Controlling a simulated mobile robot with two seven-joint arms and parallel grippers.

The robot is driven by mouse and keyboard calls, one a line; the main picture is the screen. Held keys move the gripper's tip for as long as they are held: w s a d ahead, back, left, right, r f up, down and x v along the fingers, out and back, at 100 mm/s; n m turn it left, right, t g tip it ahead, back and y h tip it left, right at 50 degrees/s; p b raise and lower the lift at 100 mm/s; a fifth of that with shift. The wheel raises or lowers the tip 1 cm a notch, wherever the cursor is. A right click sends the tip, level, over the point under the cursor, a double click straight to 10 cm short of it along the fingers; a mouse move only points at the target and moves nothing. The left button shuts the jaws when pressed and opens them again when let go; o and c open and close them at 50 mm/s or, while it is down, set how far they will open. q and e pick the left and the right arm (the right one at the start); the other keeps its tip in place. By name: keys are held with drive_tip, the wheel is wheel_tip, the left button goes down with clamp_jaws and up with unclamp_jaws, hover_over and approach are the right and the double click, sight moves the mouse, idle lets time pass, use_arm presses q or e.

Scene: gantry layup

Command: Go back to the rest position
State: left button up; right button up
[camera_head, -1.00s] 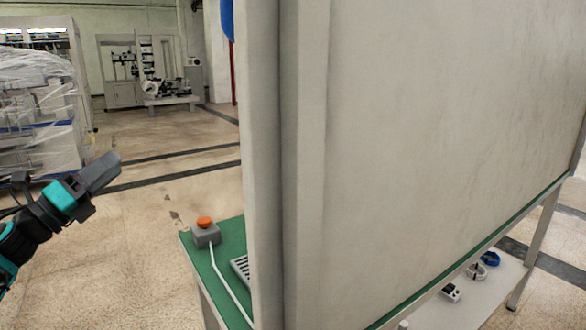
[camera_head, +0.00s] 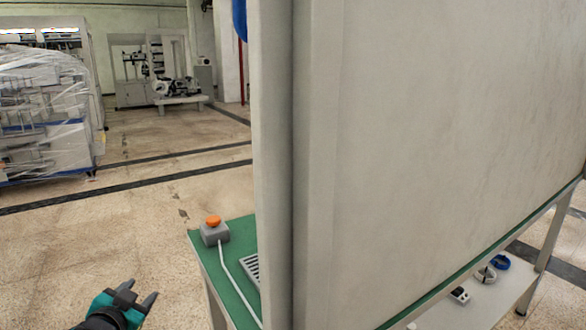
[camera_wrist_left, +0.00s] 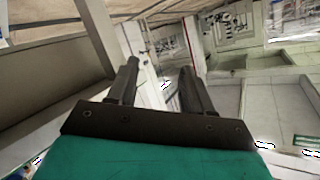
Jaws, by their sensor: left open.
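My left gripper (camera_head: 138,296) is low at the left in the head view, over the bare floor and left of the green-topped table (camera_head: 226,279). Its two dark fingers stand apart with nothing between them. In the left wrist view the open fingers (camera_wrist_left: 157,85) point out into the room and touch nothing. My right gripper is not in view.
A large pale panel (camera_head: 430,130) fills the right of the head view. A grey box with an orange button (camera_head: 214,231) sits on the table's corner. A lower shelf (camera_head: 470,308) holds small items. Wrapped equipment (camera_head: 45,115) stands at far left. The floor between is clear.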

use_arm(q)
drive_tip(key=s+d+f+g+h, duration=0.2)
drive_tip(key=s+d+f, duration=0.6)
drive_tip(key=s+d, duration=0.1)
drive_tip(key=s+d+f+n+g+h, duration=0.1)
drive_tip(key=s+d+f, duration=0.1)
drive_tip(key=s+d, duration=0.45)
drive_tip(key=s+d+f+n+g+h, duration=0.15)
drive_tip(key=s+d, duration=0.25)
drive_tip(key=s, duration=0.5)
drive_tip(key=shift+t+y, duration=0.35)
drive_tip(key=shift+y, duration=0.4)
drive_tip(key=r+p, duration=0.1)
drive_tip(key=p, duration=0.1)
drive_tip(key=s+a+r+p, duration=0.1)
drive_tip(key=p, duration=0.1)
drive_tip(key=a+r+p, duration=0.1)
drive_tip(key=p, duration=0.1)
drive_tip(key=shift+s+a+r+p, duration=0.1)
drive_tip(key=shift+s+r+p, duration=0.15)
drive_tip(key=shift+s+p, duration=0.05)
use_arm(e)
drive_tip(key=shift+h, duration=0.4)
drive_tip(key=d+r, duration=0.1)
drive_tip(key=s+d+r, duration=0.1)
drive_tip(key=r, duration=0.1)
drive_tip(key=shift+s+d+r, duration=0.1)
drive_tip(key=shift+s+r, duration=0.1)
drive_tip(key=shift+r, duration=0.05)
